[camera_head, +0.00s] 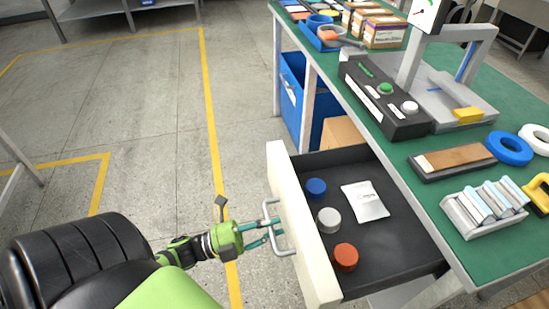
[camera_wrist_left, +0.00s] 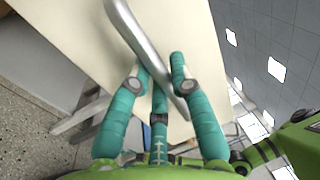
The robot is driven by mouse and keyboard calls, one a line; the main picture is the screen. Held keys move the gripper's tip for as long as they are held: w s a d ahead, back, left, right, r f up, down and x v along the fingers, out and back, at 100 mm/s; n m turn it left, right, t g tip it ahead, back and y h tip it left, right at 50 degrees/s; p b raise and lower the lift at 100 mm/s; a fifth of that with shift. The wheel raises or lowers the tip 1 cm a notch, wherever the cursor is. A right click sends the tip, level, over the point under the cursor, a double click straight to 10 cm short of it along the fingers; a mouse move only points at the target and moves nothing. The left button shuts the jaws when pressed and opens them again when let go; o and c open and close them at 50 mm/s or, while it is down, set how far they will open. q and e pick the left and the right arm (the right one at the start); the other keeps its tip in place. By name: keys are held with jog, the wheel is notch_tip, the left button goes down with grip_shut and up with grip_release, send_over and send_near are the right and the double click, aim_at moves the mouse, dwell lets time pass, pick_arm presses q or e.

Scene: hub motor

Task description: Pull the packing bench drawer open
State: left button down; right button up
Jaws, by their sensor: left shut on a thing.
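The packing bench drawer (camera_head: 395,245) stands pulled out from under the green-topped bench, its dark inside showing. Its cream front (camera_head: 300,225) carries a grey bar handle (camera_head: 273,232). In the drawer lie a blue cap (camera_head: 316,187), a white cap (camera_head: 329,219), an orange cap (camera_head: 346,256) and a white labelled packet (camera_head: 365,202). My left gripper (camera_head: 268,232) is shut on the handle, in front of the drawer. In the left wrist view its teal fingers (camera_wrist_left: 160,85) are around the metal bar handle (camera_wrist_left: 135,35). My right gripper is not in view.
The green bench top (camera_head: 400,160) holds a black control box (camera_head: 385,100), a grey press stand (camera_head: 450,95), a tray of silver parts (camera_head: 485,208) and rings. A blue bin (camera_head: 300,100) stands under the bench. The floor left of the drawer is clear, with yellow lines.

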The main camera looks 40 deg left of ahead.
pick_arm(q)
jog(key=c, duration=1.1)
grip_release()
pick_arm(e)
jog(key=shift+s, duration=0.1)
pick_arm(q)
jog(key=v, duration=1.2)
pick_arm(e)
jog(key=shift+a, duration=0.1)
